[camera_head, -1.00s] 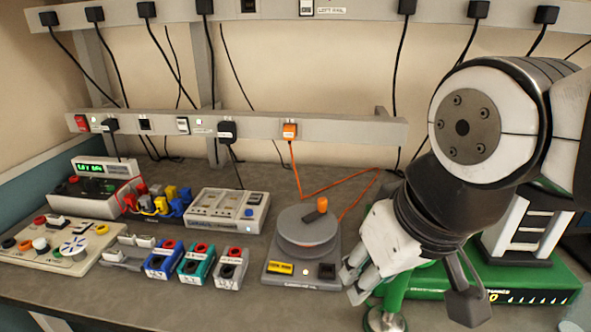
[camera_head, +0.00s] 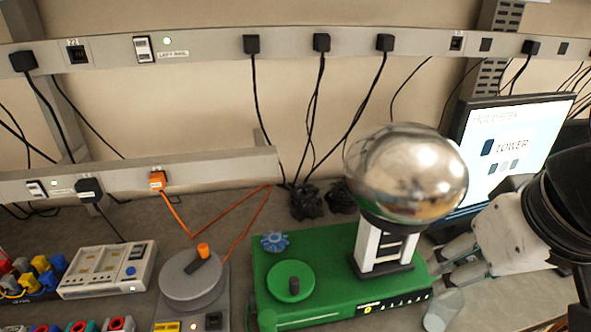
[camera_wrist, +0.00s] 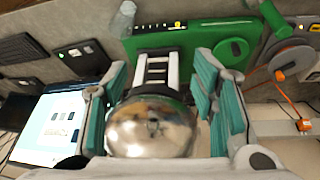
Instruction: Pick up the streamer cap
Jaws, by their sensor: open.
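No object is clearly identifiable as the streamer cap. A small blue toothed piece (camera_head: 274,242) sits on the back left of the green base unit (camera_head: 300,312) in the head view; I cannot tell whether it is the cap. A clear cup-like piece (camera_head: 443,310) stands at the base's front right corner and also shows in the wrist view (camera_wrist: 124,18). My gripper (camera_head: 448,262) is open and empty, right of the white ladder-like tower (camera_head: 387,250). In the wrist view, the shiny metal dome (camera_wrist: 152,127) appears between the teal finger pads of my gripper (camera_wrist: 160,88).
The large dome (camera_head: 408,172) tops the tower, close to my gripper. A monitor (camera_head: 510,140) stands behind my arm. A grey turntable device (camera_head: 192,280) with an orange cable is left of the green base. Wall rails (camera_head: 200,47) with plugs and hanging cables run behind.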

